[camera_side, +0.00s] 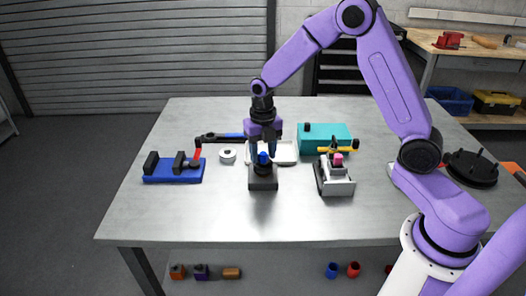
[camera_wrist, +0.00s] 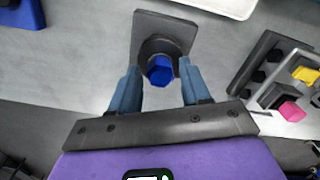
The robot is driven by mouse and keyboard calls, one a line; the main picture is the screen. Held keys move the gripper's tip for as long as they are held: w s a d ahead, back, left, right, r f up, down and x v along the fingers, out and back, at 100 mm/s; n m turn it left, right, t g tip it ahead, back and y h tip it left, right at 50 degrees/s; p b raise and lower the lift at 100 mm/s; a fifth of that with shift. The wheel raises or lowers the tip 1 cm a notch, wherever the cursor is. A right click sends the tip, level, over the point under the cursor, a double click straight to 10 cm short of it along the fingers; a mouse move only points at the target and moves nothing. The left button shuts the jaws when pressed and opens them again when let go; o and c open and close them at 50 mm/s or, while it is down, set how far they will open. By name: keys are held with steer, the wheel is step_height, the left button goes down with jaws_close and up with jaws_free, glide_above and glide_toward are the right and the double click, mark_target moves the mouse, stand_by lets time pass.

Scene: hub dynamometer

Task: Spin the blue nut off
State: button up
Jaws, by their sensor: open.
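The blue nut (camera_wrist: 160,70) is a hexagonal piece on top of a dark round hub (camera_wrist: 172,46) on a grey block. In the side view the blue nut (camera_side: 263,158) sits on the dark block (camera_side: 263,182) near the middle of the table. My gripper (camera_wrist: 158,72) is open, with one blue-grey finger on each side of the nut. A gap shows between each finger and the nut in the wrist view. In the side view my gripper (camera_side: 264,152) points down right over the nut, and its fingers partly hide it. I cannot tell the exact height of the fingertips.
A grey fixture with a pink piece (camera_side: 338,159) and yellow handle stands right of the block. A blue vise-like fixture (camera_side: 173,172) is at left. A white tray (camera_side: 285,152), white ring (camera_side: 228,155) and teal box (camera_side: 324,137) lie behind. The front table area is clear.

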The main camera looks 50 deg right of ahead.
steer(key=m, duration=1.1)
steer(key=shift+m, duration=0.3)
steer(key=m, duration=0.5)
steer(key=shift+m, duration=3)
